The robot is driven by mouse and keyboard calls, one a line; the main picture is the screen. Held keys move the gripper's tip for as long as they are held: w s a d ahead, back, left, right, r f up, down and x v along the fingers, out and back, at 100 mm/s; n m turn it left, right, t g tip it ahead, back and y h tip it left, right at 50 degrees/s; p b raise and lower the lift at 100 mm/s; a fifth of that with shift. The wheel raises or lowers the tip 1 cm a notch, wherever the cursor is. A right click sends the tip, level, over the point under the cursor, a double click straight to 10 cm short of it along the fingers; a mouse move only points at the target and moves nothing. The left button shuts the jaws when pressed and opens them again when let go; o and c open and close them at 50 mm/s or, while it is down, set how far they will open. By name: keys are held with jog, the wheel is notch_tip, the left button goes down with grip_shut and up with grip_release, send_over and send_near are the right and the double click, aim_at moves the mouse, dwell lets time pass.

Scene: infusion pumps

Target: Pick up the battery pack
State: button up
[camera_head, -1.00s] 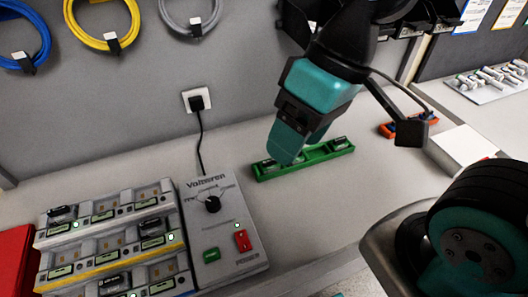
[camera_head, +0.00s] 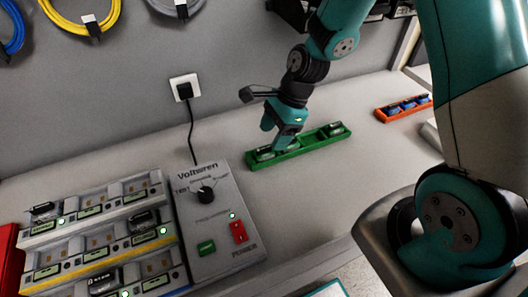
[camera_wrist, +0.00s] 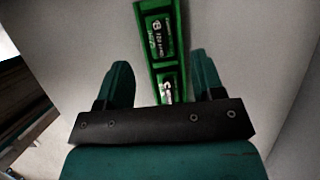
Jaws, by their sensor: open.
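A long green tray (camera_head: 309,141) lies on the bench and holds dark battery packs. One pack (camera_head: 264,154) sits near its left end and another pack (camera_head: 335,129) near its right end. My gripper (camera_head: 270,147) is low over the left half of the tray, pointing down, and hides part of it. In the wrist view my gripper (camera_wrist: 162,72) is open, with its two teal fingers apart on either side of the tray. A labelled pack (camera_wrist: 161,40) lies between and beyond the fingertips. Another (camera_wrist: 168,88) shows partly, nearer the palm. Nothing is held.
Racks of charging bays (camera_head: 97,240) are at the lower left. An orange tray (camera_head: 404,107) with blue items lies to the right. The wall with a socket (camera_head: 185,88) is behind.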

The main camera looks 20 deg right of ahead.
aim_at(267, 147)
jog(key=x, duration=0.4)
jog(key=shift+w+f+p, duration=0.1)
jog(key=shift+p, duration=0.3)
jog(key=c, duration=1.1)
jog(key=shift+o, duration=0.2)
notch_tip(267, 147, up, 20)
jog(key=shift+b, duration=0.45)
